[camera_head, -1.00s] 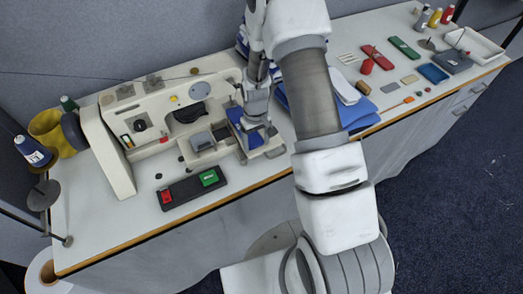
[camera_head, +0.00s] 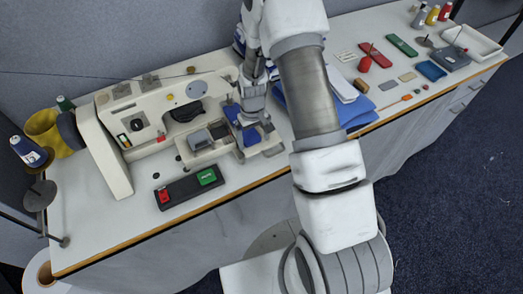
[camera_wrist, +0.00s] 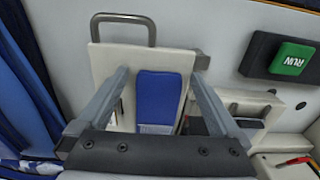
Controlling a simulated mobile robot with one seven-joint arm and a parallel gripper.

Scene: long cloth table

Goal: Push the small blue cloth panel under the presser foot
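The small blue cloth panel (camera_head: 250,137) lies on a cream plate with a grey U-shaped handle, beside the bed of the cream sewing machine (camera_head: 150,108). In the wrist view the panel (camera_wrist: 158,98) shows flat on the plate (camera_wrist: 112,67), with the grey handle (camera_wrist: 124,17) at the plate's far end. My gripper (camera_wrist: 160,70) is open, its two fingers apart on either side of the panel, with nothing held between them. In the head view my gripper (camera_head: 252,115) is over the plate and hides part of the panel. I cannot make out the presser foot.
A black switch box with a green RUN button (camera_head: 207,176) and a red button lies in front of the machine. Folded blue cloth (camera_head: 350,110) lies right of my gripper. A red spool (camera_head: 365,64), a white tray (camera_head: 472,41) and small tools are farther right.

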